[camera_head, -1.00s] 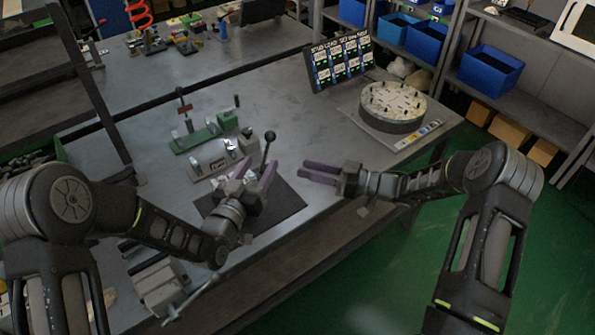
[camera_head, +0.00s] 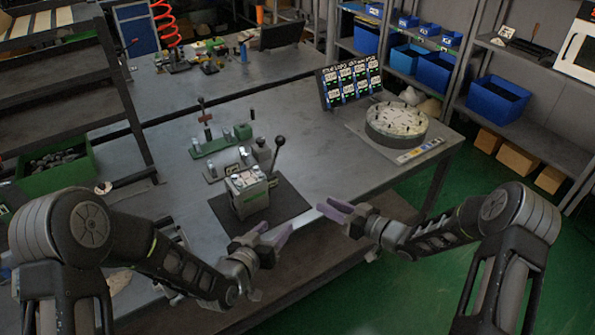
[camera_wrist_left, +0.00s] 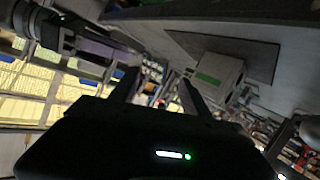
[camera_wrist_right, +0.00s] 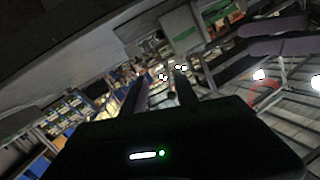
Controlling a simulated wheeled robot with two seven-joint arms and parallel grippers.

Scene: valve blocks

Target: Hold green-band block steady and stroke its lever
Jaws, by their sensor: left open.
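The green-band block (camera_head: 248,195) stands upright on a dark mat (camera_head: 290,203) at the bench front. Its lever (camera_head: 275,158) rises from its right side to a black knob. The green band shows in the left wrist view (camera_wrist_left: 207,78); the block also shows in the right wrist view (camera_wrist_right: 184,30). My left gripper (camera_head: 277,234) is open and empty, in front of the block at the bench edge, apart from it. My right gripper (camera_head: 327,208) is open and empty, right of the block and apart from the lever.
A green-based fixture (camera_head: 221,142) and a grey one (camera_head: 228,165) stand behind the block. A round disc (camera_head: 397,123) and a label board (camera_head: 350,83) are at the bench's right end. A green bin (camera_head: 56,172) is at left. Bench between mat and disc is clear.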

